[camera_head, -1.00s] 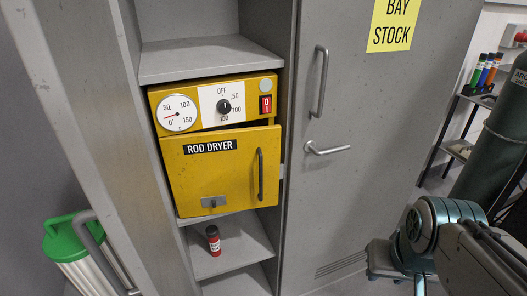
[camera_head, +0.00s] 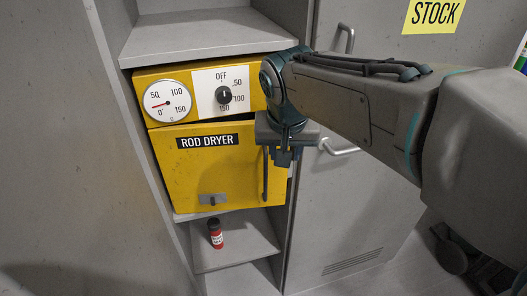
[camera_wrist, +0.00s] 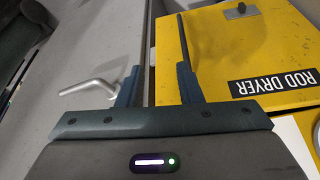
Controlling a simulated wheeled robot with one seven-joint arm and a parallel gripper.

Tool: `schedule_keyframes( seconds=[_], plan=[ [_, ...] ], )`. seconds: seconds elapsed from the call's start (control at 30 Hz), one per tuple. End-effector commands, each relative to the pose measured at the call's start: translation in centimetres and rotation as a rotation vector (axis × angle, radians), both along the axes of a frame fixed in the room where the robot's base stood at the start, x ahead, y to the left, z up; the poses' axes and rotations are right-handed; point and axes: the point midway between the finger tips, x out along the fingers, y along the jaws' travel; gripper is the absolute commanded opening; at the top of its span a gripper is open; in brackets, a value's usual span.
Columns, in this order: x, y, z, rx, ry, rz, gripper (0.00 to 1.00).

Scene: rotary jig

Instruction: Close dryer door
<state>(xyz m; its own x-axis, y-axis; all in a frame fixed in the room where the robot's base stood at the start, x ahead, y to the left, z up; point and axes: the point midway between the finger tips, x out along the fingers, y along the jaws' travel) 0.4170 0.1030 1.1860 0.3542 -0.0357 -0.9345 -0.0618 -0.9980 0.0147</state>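The yellow rod dryer (camera_head: 205,128) sits on a shelf in a grey cabinet. Its door (camera_head: 185,170) has a black vertical handle (camera_head: 265,178) near the right edge and a small grey latch (camera_head: 212,199) at the bottom. The door looks nearly flush, with its right edge a little proud; the exact gap is hard to tell. My gripper (camera_head: 283,155) is in front of the door's upper right, beside the handle's top. In the wrist view my gripper (camera_wrist: 158,85) has its fingers apart with nothing between them, and the handle (camera_wrist: 183,40) lines up with the right finger. Contact is unclear.
A red bottle (camera_head: 215,234) stands on the shelf below the dryer. To the right is a grey cabinet door with a lever (camera_head: 340,147), close to my arm; the lever also shows in the wrist view (camera_wrist: 85,88). A shelf (camera_head: 200,40) lies above the dryer.

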Motion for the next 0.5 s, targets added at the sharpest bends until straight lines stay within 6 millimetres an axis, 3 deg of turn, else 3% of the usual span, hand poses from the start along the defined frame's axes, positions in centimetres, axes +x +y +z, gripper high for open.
schedule_keyframes(
  seconds=[0.03,0.1,0.2,0.37,0.5],
  plan=[
    [1.0,1.6,0.3,0.002,-0.008,0.002,0.33],
    [1.9,3.0,0.8,0.007,-0.018,-0.009,0.33],
    [2.6,4.1,1.0,0.01,-0.027,-0.017,0.33],
    [3.3,4.3,-0.3,0.011,-0.026,-0.022,0.33],
    [4.3,4.2,-2.8,0.01,-0.024,-0.021,0.33]
  ],
)
